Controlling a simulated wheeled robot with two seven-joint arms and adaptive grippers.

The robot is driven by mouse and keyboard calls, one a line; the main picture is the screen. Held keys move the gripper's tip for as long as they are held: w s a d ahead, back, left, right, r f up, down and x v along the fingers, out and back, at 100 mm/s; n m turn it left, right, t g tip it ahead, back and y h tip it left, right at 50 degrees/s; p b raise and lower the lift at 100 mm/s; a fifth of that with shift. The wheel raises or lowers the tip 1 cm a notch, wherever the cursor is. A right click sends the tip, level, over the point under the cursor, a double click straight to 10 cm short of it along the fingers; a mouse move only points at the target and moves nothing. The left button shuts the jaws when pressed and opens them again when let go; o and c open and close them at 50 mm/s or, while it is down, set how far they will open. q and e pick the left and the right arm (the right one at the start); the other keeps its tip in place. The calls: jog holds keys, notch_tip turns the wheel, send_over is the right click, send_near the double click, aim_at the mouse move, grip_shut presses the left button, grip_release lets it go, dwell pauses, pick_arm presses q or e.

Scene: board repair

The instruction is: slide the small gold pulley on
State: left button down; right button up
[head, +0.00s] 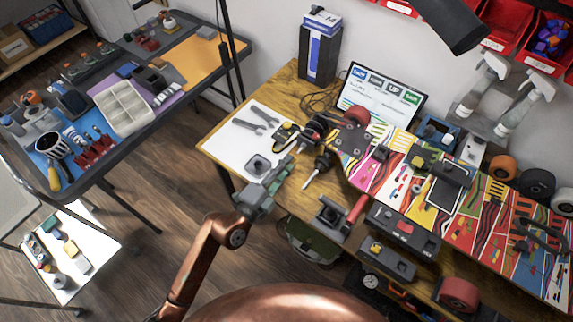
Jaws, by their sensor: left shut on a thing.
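My left gripper (283,170) reaches up from the bottom over the front edge of the workbench. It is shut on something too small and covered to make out. No small gold pulley can be told apart in the head view. The colourful board (475,215) lies along the bench to the right of the gripper. Dark hardware and a red wheel (358,115) are at its left end. My left gripper is left of this hardware and apart from it. My right gripper is not in view.
A screwdriver-like tool (318,170) lies close to the right of my left gripper. Pliers (256,117) lie on a white sheet (225,137). A screen (383,92) and spray bottles (485,85) stand behind. A crowded second table (135,150) is at left.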

pick_arm(q)
jog(key=shift+w+d+r, duration=0.1)
jog(key=shift+w+d, duration=0.15)
jog(key=shift+w, duration=0.1)
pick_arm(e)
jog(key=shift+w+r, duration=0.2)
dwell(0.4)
pick_arm(q)
jog(key=shift+p, duration=0.75)
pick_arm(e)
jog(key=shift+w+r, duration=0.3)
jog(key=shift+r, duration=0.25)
pick_arm(q)
jog(key=shift+w+d, duration=0.1)
jog(key=shift+w, duration=0.05)
jog(key=shift+w+d, duration=0.35)
jog(key=shift+w, duration=0.1)
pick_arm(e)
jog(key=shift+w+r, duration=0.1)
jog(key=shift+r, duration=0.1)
